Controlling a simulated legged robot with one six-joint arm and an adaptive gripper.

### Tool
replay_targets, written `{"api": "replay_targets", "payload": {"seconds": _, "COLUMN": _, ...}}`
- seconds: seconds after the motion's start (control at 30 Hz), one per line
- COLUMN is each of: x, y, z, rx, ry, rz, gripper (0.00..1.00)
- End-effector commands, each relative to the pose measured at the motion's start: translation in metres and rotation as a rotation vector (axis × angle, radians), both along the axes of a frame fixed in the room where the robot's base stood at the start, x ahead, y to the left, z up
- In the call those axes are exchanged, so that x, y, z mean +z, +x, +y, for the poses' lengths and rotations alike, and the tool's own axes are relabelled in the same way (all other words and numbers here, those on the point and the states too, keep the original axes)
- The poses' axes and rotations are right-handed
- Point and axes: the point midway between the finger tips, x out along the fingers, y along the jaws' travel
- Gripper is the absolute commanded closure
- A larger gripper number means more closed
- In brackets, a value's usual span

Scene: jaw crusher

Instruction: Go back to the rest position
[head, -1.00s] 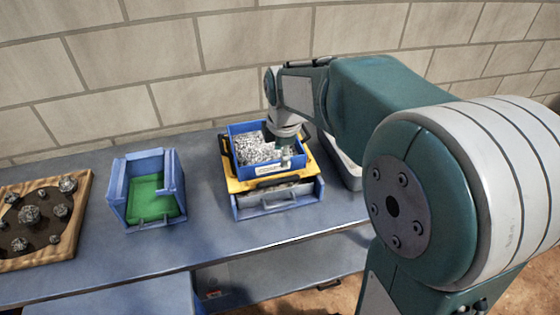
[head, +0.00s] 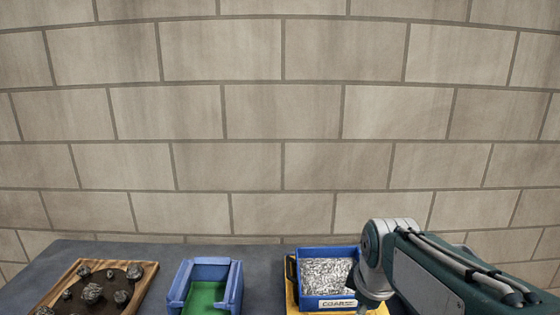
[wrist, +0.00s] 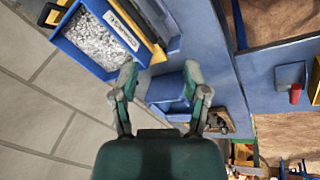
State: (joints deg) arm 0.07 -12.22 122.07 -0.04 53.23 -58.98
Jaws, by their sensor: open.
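My gripper (wrist: 160,76) is open and empty in the wrist view, with its two fingers spread apart. Between and beyond the fingers is a blue bin (wrist: 165,92), at a distance that I cannot judge. In the head view my arm reaches in from the lower right, and its wrist end overlaps the right side of a blue tray of grey gravel (head: 300,254). The fingers cannot be made out there. The gravel tray also shows at the upper left of the wrist view (wrist: 76,46), outside the fingers.
The gravel tray sits on a yellow-edged unit (head: 292,298) on the blue-grey bench (head: 110,250). Left of it stand the blue bin with a green floor (head: 235,285) and a wooden tray of dark rocks (head: 143,283). A block wall (head: 280,150) rises behind the bench.

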Motion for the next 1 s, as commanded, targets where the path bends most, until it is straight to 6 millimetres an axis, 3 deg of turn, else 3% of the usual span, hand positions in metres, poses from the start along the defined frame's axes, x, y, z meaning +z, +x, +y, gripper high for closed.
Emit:
{"api": "replay_targets", "payload": {"seconds": 0.27, "x": 0.012, "y": -0.056, "z": 0.000, "rx": -0.365, "ry": 0.127, "rz": -0.079, "gripper": 0.41}}
{"api": "replay_targets", "payload": {"seconds": 0.6, "x": 0.009, "y": -0.116, "z": 0.000, "rx": -0.791, "ry": 0.315, "rz": -0.159, "gripper": 0.41}}
{"api": "replay_targets", "payload": {"seconds": 0.8, "x": 0.004, "y": -0.134, "z": 0.001, "rx": -0.935, "ry": 0.387, "rz": -0.179, "gripper": 0.41}}
{"api": "replay_targets", "payload": {"seconds": 1.0, "x": 0.002, "y": -0.136, "z": 0.001, "rx": -0.955, "ry": 0.397, "rz": -0.180, "gripper": 0.41}}
